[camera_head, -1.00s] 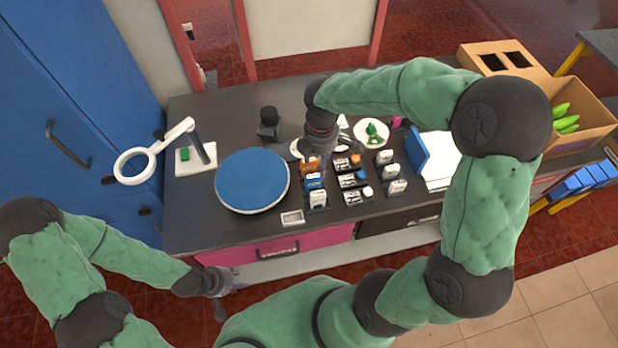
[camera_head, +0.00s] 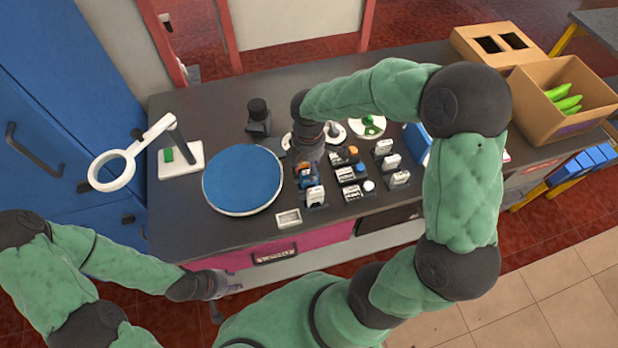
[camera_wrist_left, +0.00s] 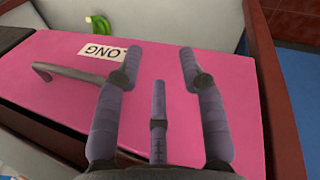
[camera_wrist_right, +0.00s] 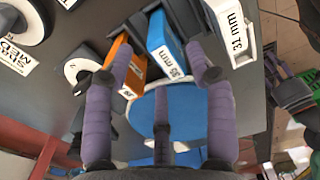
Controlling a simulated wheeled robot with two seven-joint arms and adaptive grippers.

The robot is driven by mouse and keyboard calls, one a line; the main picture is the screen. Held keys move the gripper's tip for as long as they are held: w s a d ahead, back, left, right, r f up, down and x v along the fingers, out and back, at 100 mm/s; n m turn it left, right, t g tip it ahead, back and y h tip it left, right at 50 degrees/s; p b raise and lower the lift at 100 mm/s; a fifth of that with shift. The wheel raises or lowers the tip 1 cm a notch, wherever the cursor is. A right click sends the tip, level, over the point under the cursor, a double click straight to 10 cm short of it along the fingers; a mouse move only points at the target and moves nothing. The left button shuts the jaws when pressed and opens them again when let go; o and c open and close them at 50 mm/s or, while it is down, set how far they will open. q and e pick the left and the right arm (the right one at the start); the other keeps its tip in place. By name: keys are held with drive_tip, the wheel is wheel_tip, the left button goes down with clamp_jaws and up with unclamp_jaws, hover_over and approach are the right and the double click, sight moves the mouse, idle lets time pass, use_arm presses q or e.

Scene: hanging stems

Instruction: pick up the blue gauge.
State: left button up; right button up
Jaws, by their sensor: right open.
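The blue gauge (camera_wrist_right: 165,35) is a blue block with a white label, reading about 38 mm, in the right wrist view. In the head view the blue gauge (camera_head: 309,183) is partly hidden under my right gripper (camera_head: 308,165). My right gripper is open, its fingers (camera_wrist_right: 160,58) spread on either side of the blue gauge; contact cannot be told. My left gripper (camera_head: 222,290) is open and empty before the pink drawer, also in its wrist view (camera_wrist_left: 164,58).
A blue round pad (camera_head: 242,180) lies left of the gauges. More gauges (camera_head: 350,175) stand close on the right. A magnifier (camera_head: 112,170) stands at the left. A cardboard box (camera_head: 590,95) with green items is at the far right.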

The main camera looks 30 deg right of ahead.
drive_tip(key=f+b, duration=0.1)
drive_tip(key=f, duration=0.4)
drive_tip(key=shift+s+a+f+b, duration=0.1)
drive_tip(key=shift+s+b, duration=0.1)
drive_tip(key=shift+b, duration=0.15)
clamp_jaws()
